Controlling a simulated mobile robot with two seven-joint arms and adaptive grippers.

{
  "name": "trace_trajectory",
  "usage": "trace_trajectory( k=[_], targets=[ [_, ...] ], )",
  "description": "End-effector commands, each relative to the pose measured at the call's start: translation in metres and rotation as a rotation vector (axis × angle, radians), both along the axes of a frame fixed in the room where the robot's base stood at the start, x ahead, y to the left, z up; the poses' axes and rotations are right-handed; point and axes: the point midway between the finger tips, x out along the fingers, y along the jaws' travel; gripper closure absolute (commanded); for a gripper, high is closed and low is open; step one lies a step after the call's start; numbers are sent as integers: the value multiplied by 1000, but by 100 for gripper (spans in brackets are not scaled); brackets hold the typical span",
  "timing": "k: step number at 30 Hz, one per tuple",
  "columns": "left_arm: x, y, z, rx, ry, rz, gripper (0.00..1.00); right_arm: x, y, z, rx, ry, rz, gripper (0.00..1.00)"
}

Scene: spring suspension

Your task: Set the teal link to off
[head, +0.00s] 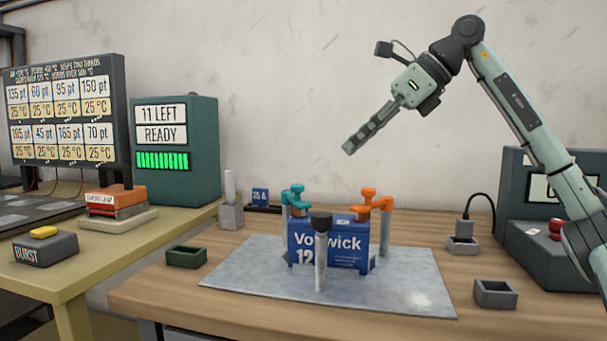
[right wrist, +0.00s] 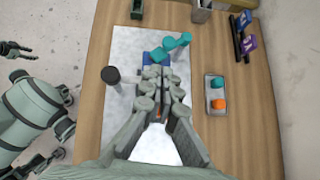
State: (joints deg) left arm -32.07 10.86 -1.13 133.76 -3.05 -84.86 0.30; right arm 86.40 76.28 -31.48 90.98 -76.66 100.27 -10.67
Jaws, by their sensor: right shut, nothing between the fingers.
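The teal link (head: 294,190) sits on a grey post at the left end of the blue block (head: 305,240) in the head view. In the right wrist view the teal link (right wrist: 172,46) lies beyond the fingertips. Its setting cannot be read. My right gripper (head: 349,148) is shut and empty, above and to the right of the teal link, well clear of it. It also shows in the right wrist view (right wrist: 155,74). A small dark claw at the left edge of that view may be my left gripper (right wrist: 15,50); its state is unclear.
An orange link (head: 372,192) stands at the block's right end. A black-capped post (head: 320,270) stands in front. The block is on a grey mat (head: 240,285). Small trays (head: 495,293) and (head: 186,256), and a green READY display unit (head: 175,185), stand around it.

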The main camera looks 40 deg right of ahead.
Motion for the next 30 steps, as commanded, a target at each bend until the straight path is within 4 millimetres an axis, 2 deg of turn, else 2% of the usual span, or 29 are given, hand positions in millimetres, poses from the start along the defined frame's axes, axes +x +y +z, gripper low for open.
trace_trajectory(
  k=[7,18,24,30],
  targets=[
    [-4,0,9,6,-6,2,60,14,9,-19,-2,4,-1,100],
    [-11,0,32,14,-24,4,60,61,40,-73,0,3,1,100],
    [-10,1,27,14,-11,6,60,85,56,-74,1,0,2,100],
    [-9,1,24,12,-14,4,60,94,59,-76,-1,-3,-5,100]
  ],
)
